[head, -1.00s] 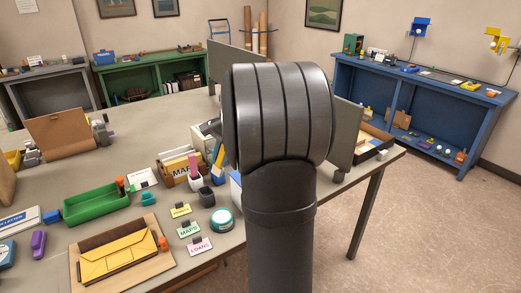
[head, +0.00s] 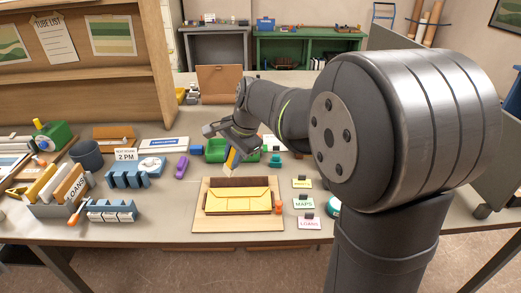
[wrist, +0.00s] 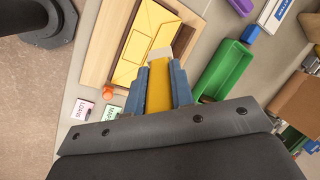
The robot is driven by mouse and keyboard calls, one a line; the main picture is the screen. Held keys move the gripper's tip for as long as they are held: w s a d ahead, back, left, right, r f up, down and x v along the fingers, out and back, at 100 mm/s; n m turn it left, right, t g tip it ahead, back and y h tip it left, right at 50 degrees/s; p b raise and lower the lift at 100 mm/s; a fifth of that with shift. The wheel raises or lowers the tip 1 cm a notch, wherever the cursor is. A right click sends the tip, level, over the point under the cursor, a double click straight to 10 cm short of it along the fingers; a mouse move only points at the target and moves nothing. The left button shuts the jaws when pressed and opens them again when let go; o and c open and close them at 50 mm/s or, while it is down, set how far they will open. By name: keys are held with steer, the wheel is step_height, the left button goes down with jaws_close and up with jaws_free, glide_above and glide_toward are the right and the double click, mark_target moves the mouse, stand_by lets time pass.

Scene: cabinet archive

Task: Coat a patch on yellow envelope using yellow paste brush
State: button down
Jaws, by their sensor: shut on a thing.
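The yellow envelope (head: 238,201) lies flat in a dark-edged holder on a wooden board (head: 208,222) near the front of the table. It also shows in the wrist view (wrist: 146,38), just beyond my fingertips. My gripper (head: 229,152) is shut on the yellow paste brush (head: 230,163), over the table by the board's far edge. In the wrist view my two blue-grey fingers (wrist: 159,86) clasp the brush (wrist: 158,92) from both sides. Its pale bristle end (wrist: 160,54) points toward the envelope. I cannot tell whether the bristles touch anything.
A green tray (head: 214,150) is behind the board. Label cards, one reading MAPS (head: 304,203), stand to its right. A purple stapler-like object (head: 182,167) and blue racks (head: 110,211) are to the left. An orange-capped item (wrist: 107,91) sits at the board's edge.

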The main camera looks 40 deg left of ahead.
mark_target(230, 170)
steer(key=shift+s+a, duration=0.2)
steer(key=shift+s, duration=0.25)
steer(key=shift+f, duration=2.55)
